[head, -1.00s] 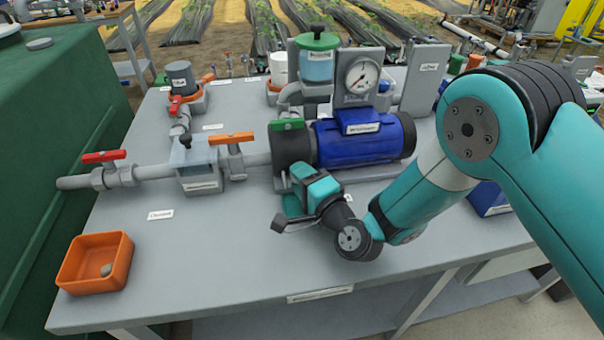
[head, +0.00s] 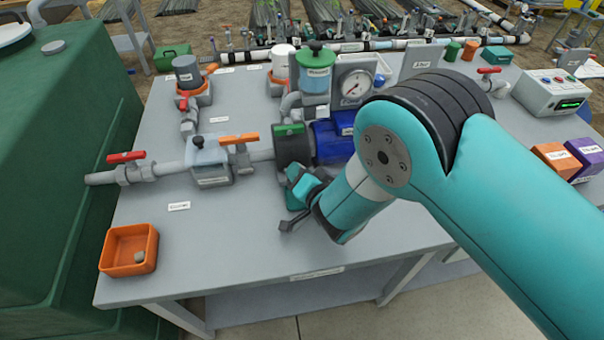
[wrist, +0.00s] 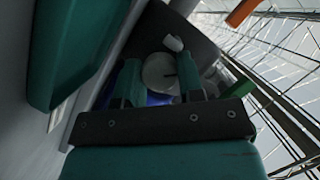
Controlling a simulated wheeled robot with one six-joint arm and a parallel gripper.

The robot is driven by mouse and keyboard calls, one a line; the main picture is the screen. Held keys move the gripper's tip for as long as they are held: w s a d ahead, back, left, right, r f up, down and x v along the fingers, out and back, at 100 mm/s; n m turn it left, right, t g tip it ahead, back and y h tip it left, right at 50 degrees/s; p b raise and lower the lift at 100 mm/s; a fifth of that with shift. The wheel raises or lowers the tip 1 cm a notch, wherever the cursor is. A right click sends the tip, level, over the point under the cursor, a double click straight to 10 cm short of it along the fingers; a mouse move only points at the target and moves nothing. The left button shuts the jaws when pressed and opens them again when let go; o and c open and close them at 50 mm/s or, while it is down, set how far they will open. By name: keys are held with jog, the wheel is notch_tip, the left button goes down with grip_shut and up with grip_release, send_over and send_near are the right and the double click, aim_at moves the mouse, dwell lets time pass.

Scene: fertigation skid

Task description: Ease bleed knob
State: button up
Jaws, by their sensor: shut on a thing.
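The blue pump (head: 330,143) has a dark round front end (head: 293,150) and lies on the grey bench. My gripper (head: 291,192) is low at this dark end, on its near side. In the wrist view my gripper (wrist: 157,76) has its two teal fingers on either side of a pale grey round piece (wrist: 159,72), which looks like the bleed knob. The fingers are shut on it. The knob is hidden in the head view behind my gripper, and its turn cannot be read.
A green handle (head: 288,129) sits on top of the pump's dark end, with an orange-handled valve (head: 238,140) to its left. A gauge (head: 355,84) stands behind the pump. An orange tray (head: 129,250) holds a small grey piece.

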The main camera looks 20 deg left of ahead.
jog(key=shift+n+h+b, duration=0.7)
jog(key=shift+n+b, duration=0.4)
jog(key=shift+b, duration=0.1)
jog(key=o, duration=0.9)
jog(key=shift+s+b+v, duration=0.2)
jog(key=shift+b+v, duration=4.8)
jog(key=shift+v, duration=3.7)
jog(key=shift+a+f, duration=0.1)
jog(key=shift+a, duration=0.05)
